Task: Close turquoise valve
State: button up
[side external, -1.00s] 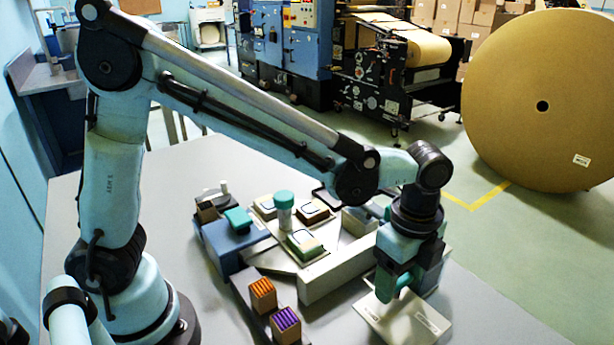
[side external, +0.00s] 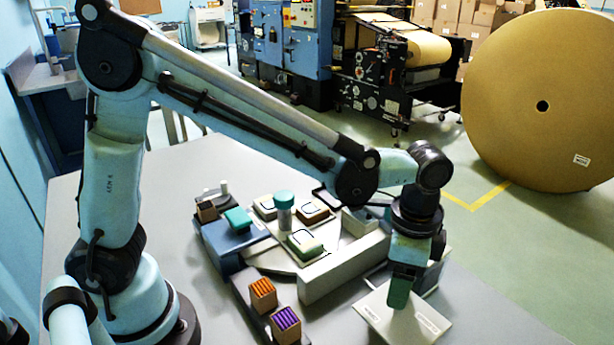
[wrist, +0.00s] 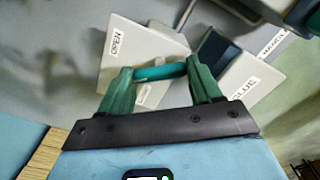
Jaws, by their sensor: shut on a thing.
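The turquoise valve handle (wrist: 160,72) is a short bar that shows between my green fingers in the wrist view. My gripper (side external: 398,298) is shut on this handle, with one finger at each end of it. In the side view the fingers hide the handle. The handle lies above a pale plate (wrist: 158,45) with a label that seems to read OPEN. In the side view this plate (side external: 425,338) lies at the front right of the table and carries two labels.
Left of my gripper is a pale raised fixture (side external: 335,270) with several blocks and a teal-capped cylinder (side external: 284,200). An orange-striped block (side external: 262,294) and a purple-striped block (side external: 286,323) stand in front. A large kraft roll (side external: 545,75) stands beyond the table.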

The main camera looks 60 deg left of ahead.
jog(key=n, duration=0.5)
jog(key=shift+n, duration=0.3)
jog(key=n, duration=0.5)
jog(key=shift+n, duration=0.3)
jog(key=o, duration=1.1)
jog(key=shift+c, duration=0.2)
jog(key=shift+r, duration=0.1)
notch_tip(320, 180, up, 12)
jog(key=shift+a, duration=0.1)
jog(key=s+a+f+t, duration=0.3)
jog(key=a, duration=0.6)
jog(key=s+a+f+t, duration=0.3)
jog(key=a+t, duration=0.1)
jog(key=a, duration=0.5)
jog(key=shift+s+a+f, duration=0.15)
jog(key=shift+s+f, duration=0.1)
jog(key=shift+s, duration=0.05)
